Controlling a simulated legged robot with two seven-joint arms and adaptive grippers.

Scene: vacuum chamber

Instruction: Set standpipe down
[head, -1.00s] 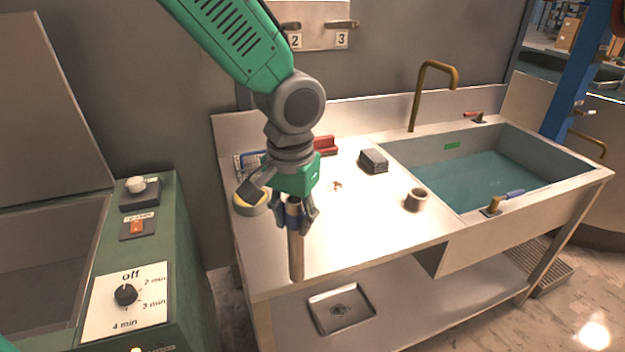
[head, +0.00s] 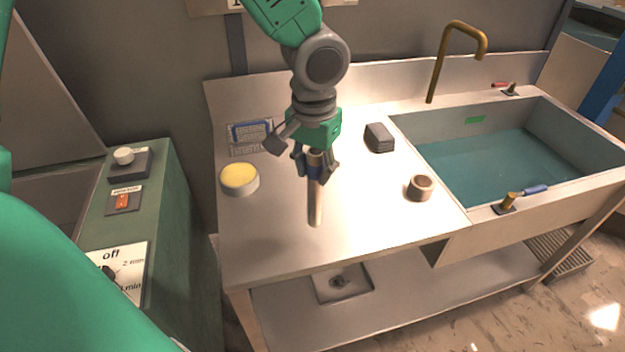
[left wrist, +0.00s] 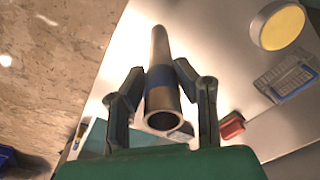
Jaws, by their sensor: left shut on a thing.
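The standpipe (head: 315,204) is a slim metal tube with a blue band, upright in the head view over the left part of the steel counter (head: 375,228). My left gripper (head: 315,168) is shut around its upper part. In the left wrist view the standpipe (left wrist: 160,100) runs between the two fingers (left wrist: 161,92), its open hollow end towards the camera. I cannot tell whether its lower end touches the counter. My right gripper is not in view.
A yellow-topped round tin (head: 239,180) stands left of the pipe. A short ring-shaped piece (head: 420,187) and a dark stacked block (head: 379,138) stand to the right. The water-filled sink (head: 485,165) is farther right. The counter front around the pipe is clear.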

